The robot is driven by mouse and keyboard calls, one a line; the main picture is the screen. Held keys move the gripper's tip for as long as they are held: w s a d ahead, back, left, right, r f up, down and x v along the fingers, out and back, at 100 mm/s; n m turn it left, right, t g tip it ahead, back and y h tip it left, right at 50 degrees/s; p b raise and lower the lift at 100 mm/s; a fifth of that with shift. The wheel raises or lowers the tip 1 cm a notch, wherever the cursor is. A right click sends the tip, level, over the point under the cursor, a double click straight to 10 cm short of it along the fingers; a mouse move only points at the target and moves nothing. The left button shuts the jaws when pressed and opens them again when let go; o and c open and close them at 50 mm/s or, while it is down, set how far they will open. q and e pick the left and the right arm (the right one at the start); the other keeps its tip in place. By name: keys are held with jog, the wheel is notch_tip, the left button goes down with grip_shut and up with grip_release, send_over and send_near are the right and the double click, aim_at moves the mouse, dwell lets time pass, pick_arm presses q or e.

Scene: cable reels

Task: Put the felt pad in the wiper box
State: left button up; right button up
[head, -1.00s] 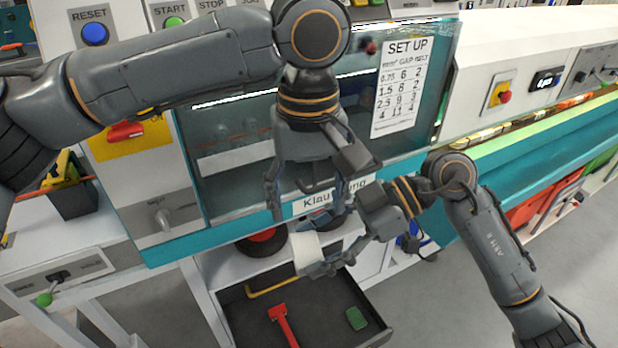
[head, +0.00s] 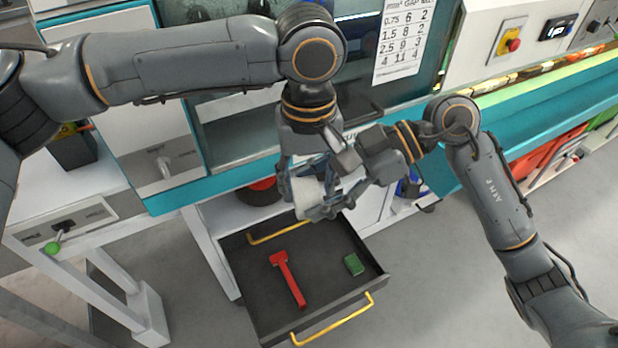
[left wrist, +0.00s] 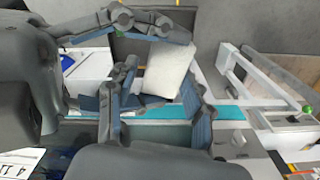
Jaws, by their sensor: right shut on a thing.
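A white, block-like piece, which looks like the felt pad (head: 307,201), is held above the open drawer. It also shows in the left wrist view (left wrist: 168,70). My right gripper (head: 325,205) reaches in from the right and is shut on it. My left gripper (head: 308,180) points down from above, its fingers spread on either side of the pad's upper part. In the left wrist view a gap shows between the pad and one left finger; whether the other touches I cannot tell. I cannot make out a wiper box for certain.
The open dark drawer (head: 248,283) below has yellow handles and holds a red hammer-like tool (head: 287,278) and a green block (head: 354,264). The teal-edged machine front (head: 225,190) stands close behind the grippers. Open floor lies to the drawer's right.

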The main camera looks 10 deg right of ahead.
pick_arm(q)
jog(key=c, duration=0.6)
pick_arm(e)
jog(key=o, duration=0.8)
jog(key=shift+o, duration=1)
jog(key=shift+d, duration=0.1)
